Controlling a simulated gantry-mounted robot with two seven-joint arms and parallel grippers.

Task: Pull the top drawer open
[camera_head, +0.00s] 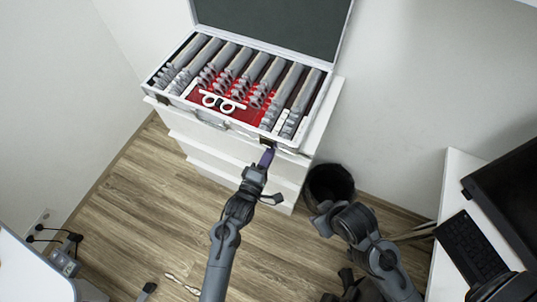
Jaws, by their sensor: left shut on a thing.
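A white drawer cabinet (322,128) stands against the wall, with its stacked drawer fronts facing me. The top drawer (188,124) lies just below the cabinet top; I cannot tell how far out it stands. My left gripper (267,156) reaches up to the right part of the top drawer's front and is shut there on the drawer's edge or handle; the fingers hide the exact grip. My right gripper (324,221) hangs in front of the black bin, away from the cabinet; its fingers are not clear.
An open lens case (217,118) with rows of lenses and a white trial frame (221,102) sits on the cabinet. A black bin (329,184) stands right of it. A desk with a keyboard (470,247) is at right. The wood floor (145,205) at left is clear.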

